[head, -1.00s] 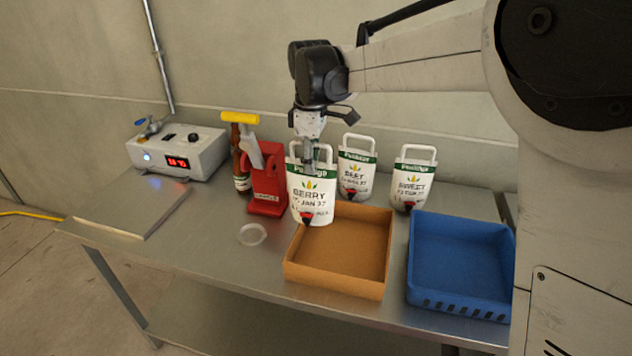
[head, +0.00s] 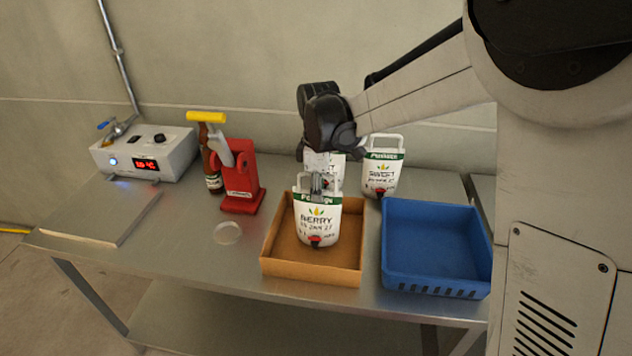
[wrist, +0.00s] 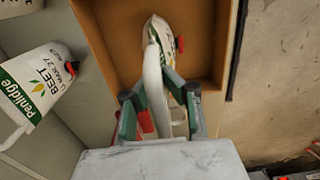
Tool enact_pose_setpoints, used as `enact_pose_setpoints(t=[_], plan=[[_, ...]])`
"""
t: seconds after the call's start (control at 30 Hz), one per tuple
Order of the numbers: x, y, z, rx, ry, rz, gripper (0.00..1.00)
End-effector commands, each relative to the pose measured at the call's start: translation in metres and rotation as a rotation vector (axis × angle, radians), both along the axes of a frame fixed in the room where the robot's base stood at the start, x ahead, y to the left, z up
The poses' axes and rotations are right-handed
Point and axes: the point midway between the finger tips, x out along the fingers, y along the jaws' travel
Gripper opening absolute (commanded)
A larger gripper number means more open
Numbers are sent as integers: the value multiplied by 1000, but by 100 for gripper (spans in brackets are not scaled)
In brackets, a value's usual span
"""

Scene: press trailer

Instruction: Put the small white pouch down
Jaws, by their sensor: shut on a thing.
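The small white pouch (head: 318,222) has a green band, a "BERRY" label, a red tap and a white loop handle. It is upright inside the cardboard tray (head: 278,260); I cannot tell whether its base touches the tray floor. My gripper (head: 318,185) is shut on the pouch's handle from above. In the wrist view the two fingers of my gripper (wrist: 160,103) are on either side of the handle, and the pouch (wrist: 159,35) lies beyond them against the brown tray floor (wrist: 115,25).
A blue crate (head: 436,278) stands right of the tray. A "SWEET" pouch (head: 382,172) stands behind; a "BEET" pouch (wrist: 38,85) is left in the wrist view. A red capping stand (head: 242,178), brown bottle (head: 212,170), clear disc (head: 227,232) and control box (head: 150,155) are left.

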Motion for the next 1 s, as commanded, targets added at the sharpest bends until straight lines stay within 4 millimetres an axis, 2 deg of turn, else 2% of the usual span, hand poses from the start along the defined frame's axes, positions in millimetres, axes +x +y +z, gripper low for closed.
enact_pose_setpoints(t=[0.13, 0.53, 0.7, 1.0], plan=[[0, 0, -10, 0, 0, 0, 0], [0, 0, -14, 0, 0, 0, 0], [0, 0, -14, 0, 0, 0, 24], [0, 0, -12, 0, 0, 0, 24]])
